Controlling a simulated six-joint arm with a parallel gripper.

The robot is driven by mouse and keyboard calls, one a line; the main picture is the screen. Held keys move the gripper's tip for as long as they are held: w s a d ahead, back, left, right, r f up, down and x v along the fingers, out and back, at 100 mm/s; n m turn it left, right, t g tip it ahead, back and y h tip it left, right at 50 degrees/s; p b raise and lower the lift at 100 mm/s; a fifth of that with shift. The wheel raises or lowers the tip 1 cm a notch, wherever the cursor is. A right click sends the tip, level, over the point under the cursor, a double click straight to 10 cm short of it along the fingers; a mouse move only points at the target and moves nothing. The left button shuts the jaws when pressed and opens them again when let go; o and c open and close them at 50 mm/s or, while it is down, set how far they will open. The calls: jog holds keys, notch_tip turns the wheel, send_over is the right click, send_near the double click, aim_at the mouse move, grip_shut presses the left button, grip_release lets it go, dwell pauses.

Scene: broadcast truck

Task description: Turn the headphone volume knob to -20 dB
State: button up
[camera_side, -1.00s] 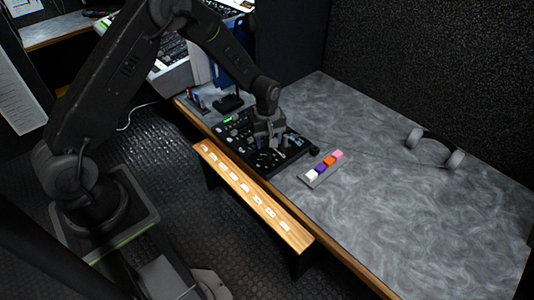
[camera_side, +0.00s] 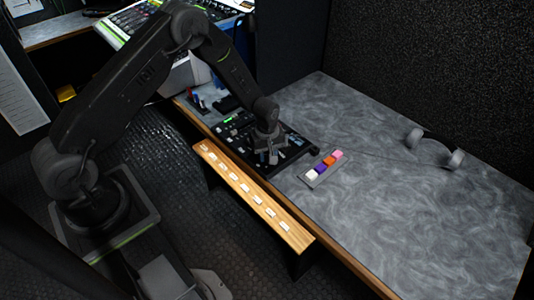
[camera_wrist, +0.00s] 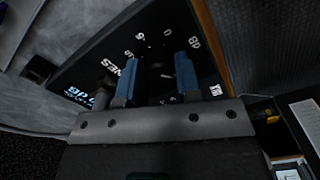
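The black control panel (camera_side: 300,158) lies on the grey desk near its front edge. The wrist view shows the panel (camera_wrist: 100,62) tilted, with white print including "NES", "dB" and "0", and blue-white lettering at the left. My gripper (camera_side: 272,160) is low over the panel's near part. In the wrist view my gripper (camera_wrist: 158,72) has two blue-tipped fingers set apart, with dark panel surface between them. The headphone volume knob and its pointer cannot be made out; the fingers and shadow hide much of that area. Contact with the panel cannot be told.
A strip of coloured blocks (camera_side: 322,168) lies right of the panel. Headphones (camera_side: 436,148) rest farther right on the grey desk (camera_side: 400,215). A wooden ledge (camera_side: 255,198) with white labels runs along the front. The desk's right part is mostly clear.

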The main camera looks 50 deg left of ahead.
jog(key=c, duration=0.5)
jog(key=shift+m, duration=0.5)
jog(key=m, duration=0.6)
jog(key=shift+m, duration=0.3)
jog(key=m, duration=1)
jog(key=shift+m, duration=0.3)
